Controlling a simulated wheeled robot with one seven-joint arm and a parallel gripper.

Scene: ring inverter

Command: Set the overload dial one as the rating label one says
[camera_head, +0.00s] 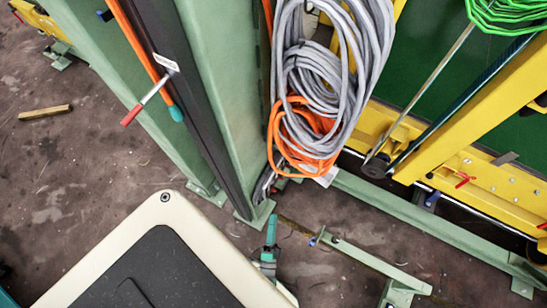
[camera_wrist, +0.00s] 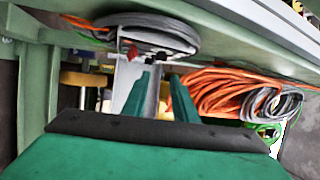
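My gripper (camera_wrist: 159,82) shows in the wrist view as two green fingers standing apart, with nothing held between them. A pale metal post and a dark coiled cable lie beyond the fingertips. In the head view, a small green and grey part that looks like my gripper (camera_head: 271,225) shows low in the middle, above the floor. I cannot make out its fingers there. The overload dial one and the rating label one are not visible in either view.
Grey cable coils (camera_head: 322,75) and orange cable (camera_head: 290,140) hang by a green upright (camera_head: 225,80). Yellow beams (camera_head: 490,180) stand at right. A green floor rail (camera_head: 430,222) runs along the right. Bare floor (camera_head: 90,150) is open at left, with a small wooden block (camera_head: 45,112).

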